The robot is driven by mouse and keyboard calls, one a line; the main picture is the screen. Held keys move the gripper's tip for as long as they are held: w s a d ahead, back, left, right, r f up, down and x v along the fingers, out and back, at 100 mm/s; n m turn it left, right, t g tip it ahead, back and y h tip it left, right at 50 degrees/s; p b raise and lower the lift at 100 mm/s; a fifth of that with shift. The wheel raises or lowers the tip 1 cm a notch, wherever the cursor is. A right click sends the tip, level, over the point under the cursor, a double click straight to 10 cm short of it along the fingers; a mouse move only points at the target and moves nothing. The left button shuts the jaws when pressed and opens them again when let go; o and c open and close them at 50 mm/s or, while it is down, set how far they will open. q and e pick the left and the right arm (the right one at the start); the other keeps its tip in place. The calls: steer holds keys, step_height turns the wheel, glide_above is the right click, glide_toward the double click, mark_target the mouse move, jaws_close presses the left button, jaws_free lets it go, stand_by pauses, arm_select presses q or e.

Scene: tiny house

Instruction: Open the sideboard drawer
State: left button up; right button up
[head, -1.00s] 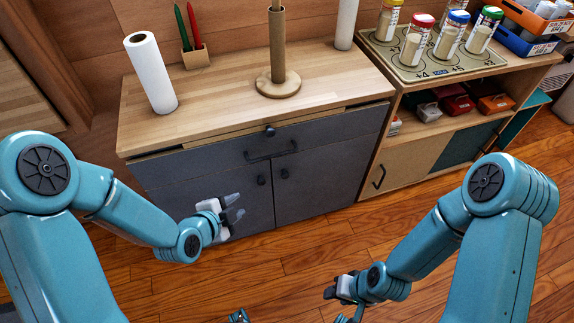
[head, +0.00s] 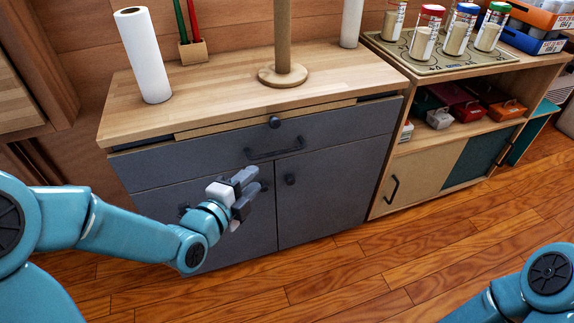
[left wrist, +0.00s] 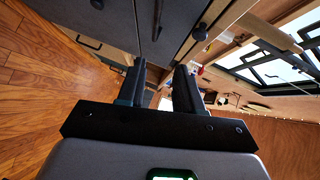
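The sideboard has a grey drawer front (head: 205,155) under its wooden top, and it looks shut. A dark bar handle (head: 275,152) crosses the middle of the drawer front. It also shows at the top of the left wrist view (left wrist: 157,18). My left gripper (head: 257,182) is open and empty, in front of the right part of the left door, a little below and left of the handle and apart from it. Its two fingers show with a gap between them in the left wrist view (left wrist: 158,85). My right gripper is out of view; only part of that arm shows.
A dark knob (head: 274,122) sits above the handle, and a door knob (head: 290,179) below it. A paper roll (head: 145,55), pencil holder (head: 193,51) and wooden stand (head: 283,75) stand on top. A shelf unit (head: 445,155) adjoins at right. The floor ahead is clear.

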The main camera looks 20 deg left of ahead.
mark_target(280, 153)
arm_select(q)
steer(key=shift+t, duration=0.3)
steer(key=b+x, duration=0.1)
steer(key=x, duration=0.4)
steer(key=f+b+x, duration=0.1)
steer(key=b+x, duration=0.1)
steer(key=x, duration=0.4)
steer(key=a+f+b+x, duration=0.1)
steer(key=b+x, duration=0.1)
steer(key=x, duration=0.3)
steer(key=shift+w, duration=0.1)
jaws_close()
